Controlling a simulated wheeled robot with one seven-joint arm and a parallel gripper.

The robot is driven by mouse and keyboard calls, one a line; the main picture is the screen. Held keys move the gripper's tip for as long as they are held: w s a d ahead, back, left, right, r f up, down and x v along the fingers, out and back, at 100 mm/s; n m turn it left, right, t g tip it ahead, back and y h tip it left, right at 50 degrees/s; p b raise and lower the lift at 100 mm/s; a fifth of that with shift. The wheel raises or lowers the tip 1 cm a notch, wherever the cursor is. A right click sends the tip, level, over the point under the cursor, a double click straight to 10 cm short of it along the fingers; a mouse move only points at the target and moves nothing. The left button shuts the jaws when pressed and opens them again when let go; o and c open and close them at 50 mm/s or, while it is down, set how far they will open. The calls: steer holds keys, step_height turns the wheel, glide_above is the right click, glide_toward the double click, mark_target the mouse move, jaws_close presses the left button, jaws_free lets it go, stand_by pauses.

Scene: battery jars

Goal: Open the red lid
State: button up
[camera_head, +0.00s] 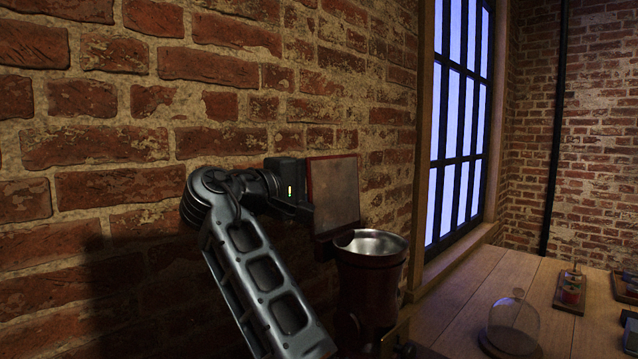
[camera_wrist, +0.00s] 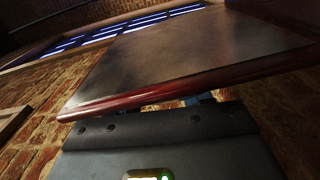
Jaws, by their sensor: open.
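The red lid (camera_head: 334,192) is a square grey panel with a red rim. In the head view it stands nearly upright above the back of a dark red container (camera_head: 368,292) with a round metal bowl at its top. The bowl's mouth is uncovered. My gripper (camera_head: 306,206) is at the lid's left side, its fingers mostly hidden. In the wrist view the lid (camera_wrist: 190,50) fills the middle, its red edge just beyond my gripper (camera_wrist: 200,99). Small blue finger parts show beside that edge; I cannot tell whether they touch it. The jaws are open.
A brick wall (camera_head: 120,190) runs close behind my arm. A barred window (camera_head: 460,120) is above the table.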

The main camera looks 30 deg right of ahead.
steer(key=b+v, duration=0.1)
steer(key=v, duration=0.6)
steer(key=shift+a+b, duration=0.3)
steer(key=shift+a, duration=0.05)
steer(key=shift+s, duration=0.1)
